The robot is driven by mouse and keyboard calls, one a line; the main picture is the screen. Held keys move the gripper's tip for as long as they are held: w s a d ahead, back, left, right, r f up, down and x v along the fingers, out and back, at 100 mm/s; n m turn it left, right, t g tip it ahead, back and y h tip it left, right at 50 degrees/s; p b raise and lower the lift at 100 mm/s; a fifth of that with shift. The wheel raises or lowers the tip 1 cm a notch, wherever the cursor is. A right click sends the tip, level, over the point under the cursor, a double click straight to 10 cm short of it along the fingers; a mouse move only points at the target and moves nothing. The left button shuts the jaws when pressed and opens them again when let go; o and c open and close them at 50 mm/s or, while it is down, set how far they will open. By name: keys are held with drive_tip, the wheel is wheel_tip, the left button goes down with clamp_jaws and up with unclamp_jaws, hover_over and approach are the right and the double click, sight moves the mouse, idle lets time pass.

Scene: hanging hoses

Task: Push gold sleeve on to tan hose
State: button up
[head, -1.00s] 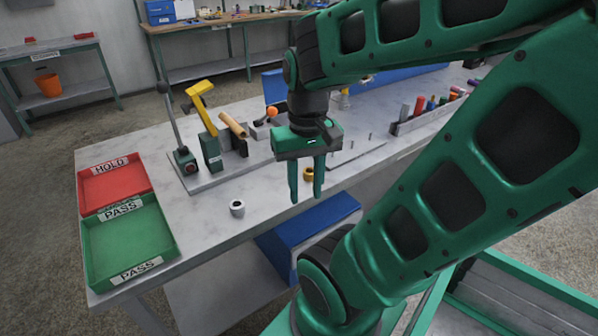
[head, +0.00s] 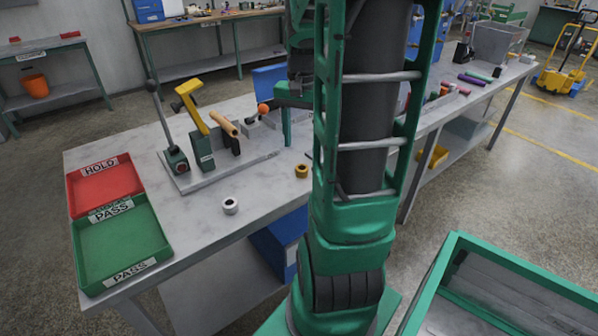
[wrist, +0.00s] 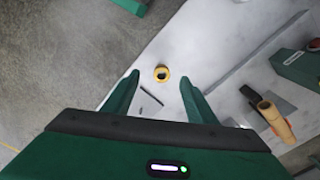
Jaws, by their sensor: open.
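The gold sleeve (head: 302,171) stands on the workbench near its front edge. In the wrist view the gold sleeve (wrist: 161,73) shows between my fingertips, with its hole facing the camera; it appears to lie below them, and how far is unclear. The tan hose (head: 228,126) is held in a dark block on the fixture plate, and its open end shows at the right of the wrist view (wrist: 275,120). In the head view my arm hides most of the gripper; one green finger shows.
A grey-white sleeve (head: 230,206) stands on the bench left of the gold one. A yellow-handled clamp (head: 195,108) and a grey lever (head: 162,125) rise beside the hose. Red HOLD (head: 105,184) and green PASS (head: 122,243) trays sit at the left end.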

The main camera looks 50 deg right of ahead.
drive_tip(key=d, duration=0.2)
hover_over(301, 166)
drive_tip(key=s+a, duration=0.2)
drive_tip(key=shift+m, duration=0.4)
drive_tip(key=f, duration=0.6)
drive_tip(key=shift+d, duration=0.2)
drive_tip(key=shift+w+d+f, duration=0.1)
drive_tip(key=shift+w+f, duration=0.1)
drive_tip(key=shift+f, duration=1.15)
drive_tip(key=shift+w+f, duration=0.2)
drive_tip(key=shift+f, duration=1.15)
drive_tip(key=shift+c, duration=0.4)
drive_tip(key=c, duration=0.9)
